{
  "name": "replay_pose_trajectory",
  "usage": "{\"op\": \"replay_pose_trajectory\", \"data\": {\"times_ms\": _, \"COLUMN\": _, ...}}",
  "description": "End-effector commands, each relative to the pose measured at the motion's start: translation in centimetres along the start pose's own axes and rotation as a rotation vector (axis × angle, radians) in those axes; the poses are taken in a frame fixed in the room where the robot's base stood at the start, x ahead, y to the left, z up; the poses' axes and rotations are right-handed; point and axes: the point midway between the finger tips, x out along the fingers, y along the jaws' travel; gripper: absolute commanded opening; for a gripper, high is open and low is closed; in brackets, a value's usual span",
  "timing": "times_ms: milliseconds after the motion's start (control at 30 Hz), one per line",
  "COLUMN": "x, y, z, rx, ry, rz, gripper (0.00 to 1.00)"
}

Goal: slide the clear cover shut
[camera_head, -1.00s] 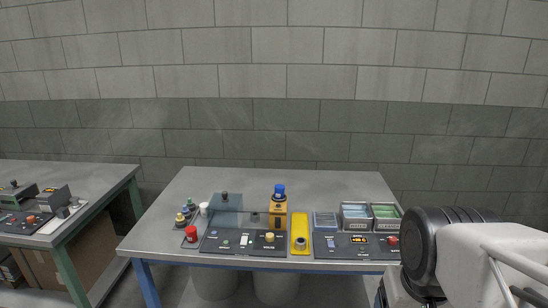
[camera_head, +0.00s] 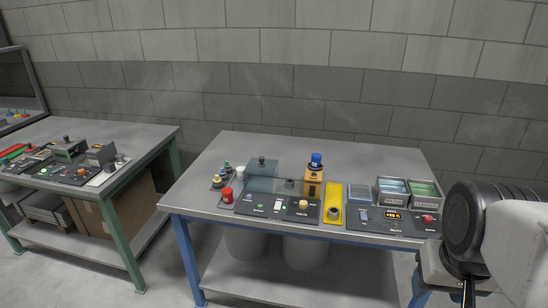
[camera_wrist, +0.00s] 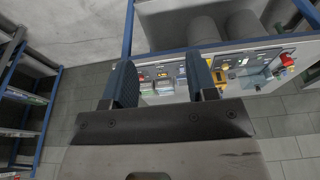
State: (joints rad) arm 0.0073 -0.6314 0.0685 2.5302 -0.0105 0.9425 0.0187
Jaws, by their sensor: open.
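The clear cover (camera_head: 262,173) is a bluish see-through piece with a dark knob on top. In the head view it is at the left-middle of the blue-framed table, at the back of a black control panel (camera_head: 278,208). The panel's buttons, switch and yellow knob show in front of it, uncovered. My gripper (camera_wrist: 160,82) shows in the wrist view with its two fingers apart and nothing between them. It points toward the table from a distance, well away from the cover. In the head view only my arm shows clearly, at the right edge.
A red button-like object (camera_head: 227,195) stands left of the panel. The table's back is clear.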

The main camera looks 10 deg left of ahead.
Motion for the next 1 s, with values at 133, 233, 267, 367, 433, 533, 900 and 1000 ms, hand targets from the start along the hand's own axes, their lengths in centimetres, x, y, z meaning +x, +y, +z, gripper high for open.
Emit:
{"op": "replay_pose_trajectory", "data": {"times_ms": 133, "x": -0.3, "y": -0.2, "z": -0.9, "rx": 0.004, "ry": -0.002, "rz": -0.001, "gripper": 0.53}}
{"op": "replay_pose_trajectory", "data": {"times_ms": 233, "x": -0.6, "y": -0.4, "z": -2.1, "rx": 0.011, "ry": -0.007, "rz": -0.003, "gripper": 0.53}}
{"op": "replay_pose_trajectory", "data": {"times_ms": 267, "x": -0.7, "y": -0.5, "z": -2.6, "rx": 0.013, "ry": -0.009, "rz": -0.004, "gripper": 0.53}}
{"op": "replay_pose_trajectory", "data": {"times_ms": 367, "x": -1.1, "y": -0.9, "z": -4.4, "rx": 0.023, "ry": -0.015, "rz": -0.006, "gripper": 0.53}}
{"op": "replay_pose_trajectory", "data": {"times_ms": 433, "x": -1.4, "y": -1.3, "z": -5.9, "rx": 0.031, "ry": -0.019, "rz": -0.007, "gripper": 0.53}}
{"op": "replay_pose_trajectory", "data": {"times_ms": 533, "x": -1.8, "y": -1.9, "z": -8.2, "rx": 0.045, "ry": -0.025, "rz": -0.010, "gripper": 0.53}}
{"op": "replay_pose_trajectory", "data": {"times_ms": 900, "x": -2.7, "y": -4.5, "z": -16.7, "rx": 0.094, "ry": -0.050, "rz": -0.017, "gripper": 0.53}}
{"op": "replay_pose_trajectory", "data": {"times_ms": 1000, "x": -2.6, "y": -5.4, "z": -19.0, "rx": 0.107, "ry": -0.058, "rz": -0.018, "gripper": 0.53}}
